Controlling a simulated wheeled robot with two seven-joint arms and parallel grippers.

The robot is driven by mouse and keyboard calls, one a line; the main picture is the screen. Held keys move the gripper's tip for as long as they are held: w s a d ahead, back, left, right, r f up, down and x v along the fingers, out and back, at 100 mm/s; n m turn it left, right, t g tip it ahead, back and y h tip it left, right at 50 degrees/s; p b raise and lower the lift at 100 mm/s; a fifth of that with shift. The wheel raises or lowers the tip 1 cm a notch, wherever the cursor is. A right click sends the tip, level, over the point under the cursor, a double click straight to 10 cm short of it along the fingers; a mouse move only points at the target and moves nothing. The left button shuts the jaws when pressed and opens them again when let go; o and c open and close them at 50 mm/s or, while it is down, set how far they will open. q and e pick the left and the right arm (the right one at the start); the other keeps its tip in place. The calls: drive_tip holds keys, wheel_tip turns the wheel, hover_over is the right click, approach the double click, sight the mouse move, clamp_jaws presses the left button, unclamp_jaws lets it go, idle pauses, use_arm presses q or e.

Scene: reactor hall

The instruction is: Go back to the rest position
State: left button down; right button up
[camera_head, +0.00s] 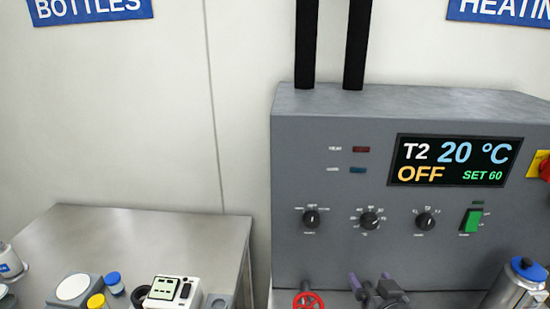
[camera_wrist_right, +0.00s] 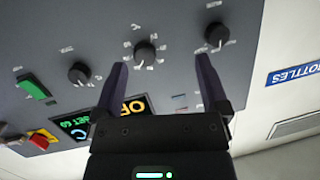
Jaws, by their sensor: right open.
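My right gripper (camera_head: 370,278) shows at the bottom of the head view, in front of the lower part of the grey heating panel (camera_head: 330,180). In the wrist view its two dark purple fingers (camera_wrist_right: 160,62) are spread apart with nothing between them. The middle knob (camera_wrist_right: 146,52) appears between the fingers in that view, but the fingers do not visibly grip it. The panel display (camera_head: 455,160) reads T2 20 °C, OFF, SET 60. The green switch (camera_head: 472,220) is at the panel's right. My left gripper is not in view.
A red valve wheel (camera_head: 308,302) is just left of my right gripper. A metal vessel (camera_head: 518,285) stands to its right, and a red knob (camera_head: 545,170) is at the panel's edge. A steel table (camera_head: 140,235) at left holds a white device (camera_head: 172,292) and several small containers.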

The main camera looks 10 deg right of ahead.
drive_tip(key=s+a+f+n+g+y, duration=0.15)
drive_tip(key=s+a+g, duration=0.25)
drive_tip(key=s, duration=0.4)
drive_tip(key=s+a+f+n+g, duration=0.1)
drive_tip(key=s+a+f+g, duration=0.1)
drive_tip(key=s+a+g, duration=0.35)
drive_tip(key=s+a+f+n+g, duration=0.2)
drive_tip(key=s+a, duration=0.1)
drive_tip(key=s, duration=0.6)
wheel_tip(320, 180, down, 28)
drive_tip(key=s+g+b, duration=0.2)
drive_tip(key=s+b, duration=0.1)
drive_tip(key=b, duration=0.7)
drive_tip(key=s+d+f+b, duration=0.2)
drive_tip(key=s+f+b, duration=0.2)
drive_tip(key=f, duration=0.6)
drive_tip(key=s+d+f+g+b, duration=0.1)
drive_tip(key=s+f+b, duration=0.4)
drive_tip(key=s+f, duration=0.4)
drive_tip(key=shift+s+d+f, duration=0.25)
drive_tip(key=shift+d+f, duration=0.15)
drive_tip(key=shift+f, duration=0.2)
drive_tip(key=shift+n, duration=0.25)
